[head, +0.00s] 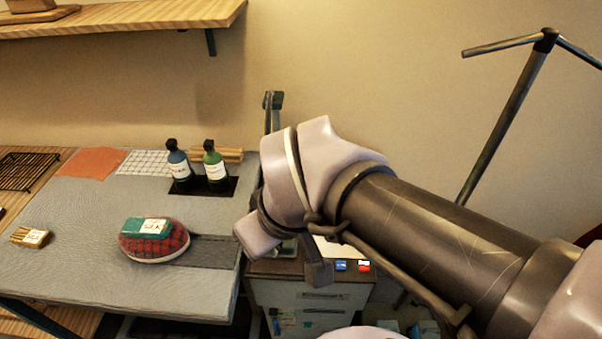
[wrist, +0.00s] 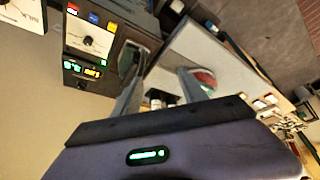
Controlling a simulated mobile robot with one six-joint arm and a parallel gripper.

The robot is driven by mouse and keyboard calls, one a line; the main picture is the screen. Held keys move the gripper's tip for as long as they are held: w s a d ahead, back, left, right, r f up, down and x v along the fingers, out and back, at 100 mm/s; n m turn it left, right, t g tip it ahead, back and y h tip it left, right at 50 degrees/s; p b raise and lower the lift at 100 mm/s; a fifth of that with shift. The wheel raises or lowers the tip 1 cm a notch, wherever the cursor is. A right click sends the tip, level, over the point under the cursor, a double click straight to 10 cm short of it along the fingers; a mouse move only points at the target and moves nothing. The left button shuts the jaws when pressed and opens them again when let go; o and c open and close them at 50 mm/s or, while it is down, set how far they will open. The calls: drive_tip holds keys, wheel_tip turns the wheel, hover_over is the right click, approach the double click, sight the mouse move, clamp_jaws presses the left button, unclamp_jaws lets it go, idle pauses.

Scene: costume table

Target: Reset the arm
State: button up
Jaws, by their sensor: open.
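My arm reaches in from the right in the head view, and its wrist is beside the right edge of the table (head: 90,225). In the wrist view my gripper (wrist: 162,90) is open, with its two fingers apart and nothing seen between them. In the head view the fingers are mostly hidden behind my wrist. A red plaid cushion (head: 172,244) with a teal labelled packet (head: 147,227) on top sits on the table, left of my wrist. The cushion also shows partly behind a finger in the wrist view (wrist: 207,77).
A blue bottle (head: 178,165) and a green bottle (head: 215,168) stand on a dark mat at the back. An orange cloth (head: 93,162) lies at back left. A drawer cabinet (head: 310,292) is below my wrist. A wooden shelf (head: 120,20) hangs above.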

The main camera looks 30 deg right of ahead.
drive_tip(key=s+a+m+t+y, duration=0.1)
drive_tip(key=s+a+m, duration=0.25)
drive_tip(key=m, duration=0.35)
drive_tip(key=shift+d+f+b, duration=0.2)
drive_tip(key=shift+f+b, duration=1.1)
drive_tip(key=shift+b, duration=0.25)
drive_tip(key=shift+d+f+b, duration=0.2)
drive_tip(key=shift+f+b, duration=1.1)
drive_tip(key=shift+b, duration=0.2)
